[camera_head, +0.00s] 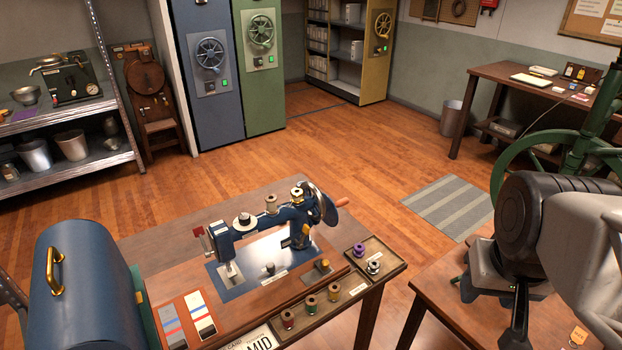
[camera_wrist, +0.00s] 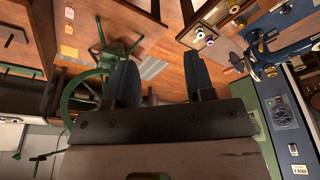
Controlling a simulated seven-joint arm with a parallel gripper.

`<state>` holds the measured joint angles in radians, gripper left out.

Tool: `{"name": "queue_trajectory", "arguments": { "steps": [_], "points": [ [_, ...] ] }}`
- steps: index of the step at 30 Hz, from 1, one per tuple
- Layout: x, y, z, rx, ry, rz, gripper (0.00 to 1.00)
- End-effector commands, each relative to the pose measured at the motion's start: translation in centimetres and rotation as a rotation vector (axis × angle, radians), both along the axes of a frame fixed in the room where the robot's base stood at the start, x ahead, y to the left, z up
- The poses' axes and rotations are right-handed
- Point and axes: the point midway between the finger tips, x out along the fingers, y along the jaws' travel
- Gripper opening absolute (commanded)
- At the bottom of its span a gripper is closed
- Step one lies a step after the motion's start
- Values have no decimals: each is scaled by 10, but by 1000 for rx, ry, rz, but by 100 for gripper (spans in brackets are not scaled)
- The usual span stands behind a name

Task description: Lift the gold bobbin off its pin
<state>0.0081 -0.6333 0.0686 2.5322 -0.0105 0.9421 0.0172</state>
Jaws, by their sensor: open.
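A hand-crank sewing machine (camera_head: 290,222) stands on a wooden table. A tan spool (camera_head: 271,203) sits upright on top of the machine. My gripper (camera_wrist: 160,62) shows in the wrist view with its two dark fingers apart and nothing between them, away from the bobbins. My arm is at the right in the head view.
A second tray section (camera_head: 391,265) holds a purple bobbin (camera_head: 359,249) and a black-and-white one (camera_head: 374,266). A blue domed case (camera_head: 85,290) stands left of the machine. A green wheel (camera_head: 530,165) is at the right. Open floor lies behind the table.

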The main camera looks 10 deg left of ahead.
Motion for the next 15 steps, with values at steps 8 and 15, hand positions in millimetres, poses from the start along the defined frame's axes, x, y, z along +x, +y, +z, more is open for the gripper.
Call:
{"name": "queue_trajectory", "arguments": {
  "steps": [8,15],
  "points": [
    [7,2,3,5,3,-13,61],
    [39,15,13,29,21,-83,61]
  ]
}}
